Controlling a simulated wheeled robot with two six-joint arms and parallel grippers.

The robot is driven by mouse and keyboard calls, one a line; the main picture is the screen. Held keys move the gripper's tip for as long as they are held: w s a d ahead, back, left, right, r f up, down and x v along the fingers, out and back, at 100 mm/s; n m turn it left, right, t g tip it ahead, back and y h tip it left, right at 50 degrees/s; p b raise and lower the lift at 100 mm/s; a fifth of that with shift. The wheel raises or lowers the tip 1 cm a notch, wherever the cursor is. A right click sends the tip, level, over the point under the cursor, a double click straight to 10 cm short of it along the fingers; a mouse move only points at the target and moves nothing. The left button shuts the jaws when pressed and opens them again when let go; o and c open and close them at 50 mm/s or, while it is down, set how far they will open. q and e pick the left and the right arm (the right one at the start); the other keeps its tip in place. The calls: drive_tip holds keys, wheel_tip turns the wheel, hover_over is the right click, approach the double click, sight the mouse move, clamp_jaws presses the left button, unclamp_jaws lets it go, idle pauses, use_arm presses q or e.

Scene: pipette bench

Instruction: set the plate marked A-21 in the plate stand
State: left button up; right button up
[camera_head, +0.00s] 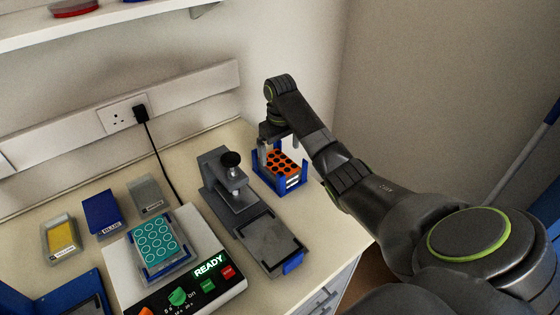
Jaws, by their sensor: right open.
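An orange plate with dark round wells (285,163) sits in a blue stand (268,179) at the back right of the bench. A white label shows on its front side, but I cannot read it, so I cannot tell whether it is A-21. My right gripper (279,147) is open, pointing down over the far side of the orange plate; whether its fingers touch the plate I cannot tell. My left gripper is not in view.
A white device reading READY (221,284) carries a teal-welled plate (155,241). A grey press-like device with a black knob (228,178) stands between it and the stand. A black cable runs from the wall socket (121,115). A blue-edged object (70,298) is at bottom left.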

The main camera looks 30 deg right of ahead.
wheel_tip(320, 180, up, 2)
drive_tip(key=shift+r+b, duration=0.25)
drive_tip(key=shift+b, duration=0.05)
drive_tip(key=shift+r+p, duration=2.3)
drive_tip(key=shift+r, duration=0.2)
